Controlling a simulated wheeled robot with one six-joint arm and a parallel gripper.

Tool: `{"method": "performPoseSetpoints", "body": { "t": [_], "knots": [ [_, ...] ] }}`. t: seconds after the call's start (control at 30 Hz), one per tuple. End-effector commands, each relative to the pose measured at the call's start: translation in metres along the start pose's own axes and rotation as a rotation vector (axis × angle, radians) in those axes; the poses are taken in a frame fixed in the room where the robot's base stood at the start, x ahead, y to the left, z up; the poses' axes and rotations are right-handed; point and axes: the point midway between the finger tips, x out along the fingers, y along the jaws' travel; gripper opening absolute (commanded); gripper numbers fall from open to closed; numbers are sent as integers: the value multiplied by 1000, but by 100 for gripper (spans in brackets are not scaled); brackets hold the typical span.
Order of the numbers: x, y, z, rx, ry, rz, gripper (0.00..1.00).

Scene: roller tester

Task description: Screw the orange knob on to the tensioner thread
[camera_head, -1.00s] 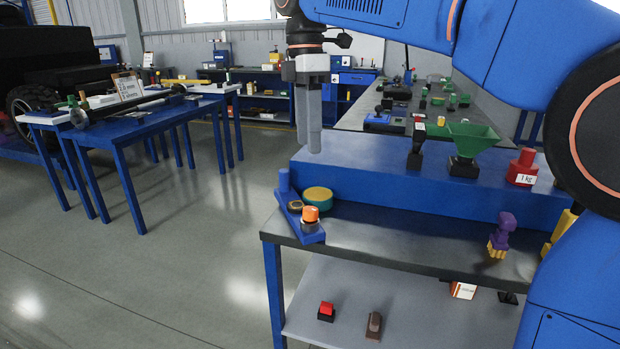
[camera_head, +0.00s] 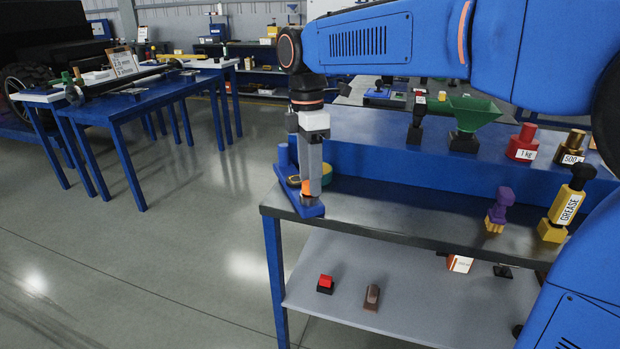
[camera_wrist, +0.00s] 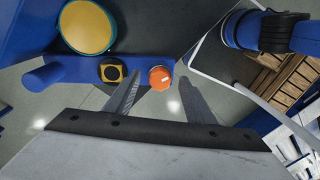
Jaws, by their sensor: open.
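The orange knob (camera_wrist: 159,77) sits at the end of a blue base plate (camera_wrist: 137,64) in the wrist view. In the head view the orange knob (camera_head: 306,187) shows only in part behind my gripper's fingers. My gripper (camera_head: 309,188) points down over that end of the blue plate (camera_head: 312,211). In the wrist view my gripper (camera_wrist: 160,96) is open, with its fingers apart and the knob between and beyond their tips. I cannot tell whether a finger touches the knob. A dark piece with a yellow square face (camera_wrist: 112,71) sits beside the knob; I cannot see a thread clearly.
A blue raised shelf (camera_head: 400,155) runs behind. A purple-handled stamp (camera_head: 499,207) and a grease bottle (camera_head: 566,207) stand farther right on the dark bench top (camera_head: 400,222).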

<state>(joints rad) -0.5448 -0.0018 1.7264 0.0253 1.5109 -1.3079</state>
Motion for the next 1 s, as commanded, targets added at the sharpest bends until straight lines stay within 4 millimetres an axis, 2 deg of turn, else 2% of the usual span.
{"method": "performPoseSetpoints", "body": {
  "t": [0.17,0.43,0.47,0.63,0.67,0.7,0.8,1.0],
  "knots": [
    [9,0,0,0,0,0,50],
    [10,0,0,0,0,1,50],
    [10,0,0,0,0,1,47],
    [10,0,0,0,0,1,6],
    [10,0,0,0,0,1,5],
    [10,0,0,0,0,1,24],
    [10,0,0,0,0,1,1],
    [10,-1,-1,0,-5,6,0]
  ]
}}
